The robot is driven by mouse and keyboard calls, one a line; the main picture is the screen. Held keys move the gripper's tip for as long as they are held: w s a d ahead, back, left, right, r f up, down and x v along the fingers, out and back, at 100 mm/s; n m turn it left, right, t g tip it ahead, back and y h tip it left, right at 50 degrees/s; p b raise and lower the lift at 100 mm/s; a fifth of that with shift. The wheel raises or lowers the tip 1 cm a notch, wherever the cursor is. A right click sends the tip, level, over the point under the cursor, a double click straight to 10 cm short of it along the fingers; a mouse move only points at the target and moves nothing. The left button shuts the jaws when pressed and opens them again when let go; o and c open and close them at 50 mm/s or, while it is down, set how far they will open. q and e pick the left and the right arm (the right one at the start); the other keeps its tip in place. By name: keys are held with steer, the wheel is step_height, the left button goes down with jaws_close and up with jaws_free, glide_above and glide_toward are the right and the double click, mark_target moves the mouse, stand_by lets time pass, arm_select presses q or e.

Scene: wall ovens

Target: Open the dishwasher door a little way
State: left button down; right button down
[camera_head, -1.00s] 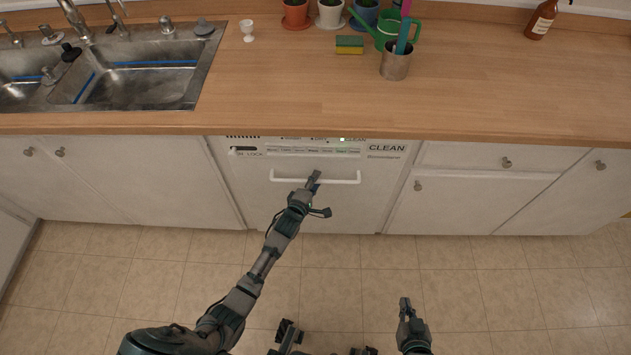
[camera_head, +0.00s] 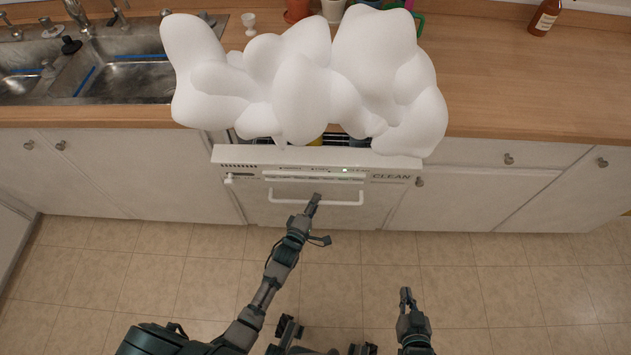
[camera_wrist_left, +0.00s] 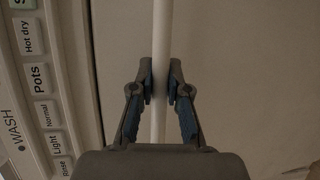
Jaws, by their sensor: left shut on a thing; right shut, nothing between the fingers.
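The white dishwasher door (camera_head: 260,211) is tilted open a little at its top, with a dark gap behind its upper edge. Its control panel faces up and reads CLEAN. My left gripper (camera_head: 315,200) is shut on the white bar handle (camera_head: 343,202), near the bar's middle. In the left wrist view the two fingers (camera_wrist_left: 160,85) close on the handle bar (camera_wrist_left: 160,30) from both sides. My right gripper (camera_head: 405,294) is shut and empty, low over the floor, apart from the door.
A big white steam cloud (camera_head: 300,85) rises from the gap and hides much of the wooden counter (camera_head: 510,80). A sink (camera_head: 125,75) is at left, a brown bottle (camera_head: 544,18) at back right. White cabinets (camera_head: 100,180) flank the dishwasher; the tiled floor is clear.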

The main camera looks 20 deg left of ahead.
arm_select(q)
steer(key=s+d+f, duration=0.2)
steer(key=s+f, duration=0.1)
steer(key=s, duration=0.4)
steer(key=shift+s+d+f, duration=0.2)
steer(key=shift+s+f, duration=0.2)
steer(key=c, duration=1.1)
jaws_free()
steer(key=shift+w, duration=0.15)
steer(key=shift+c, duration=0.2)
steer(key=shift+t, duration=0.3)
steer(key=shift+r, duration=0.15)
steer(key=s+a, duration=0.1)
steer(key=s, duration=1.1)
steer(key=shift+a, duration=0.15)
steer(key=shift+w, duration=0.1)
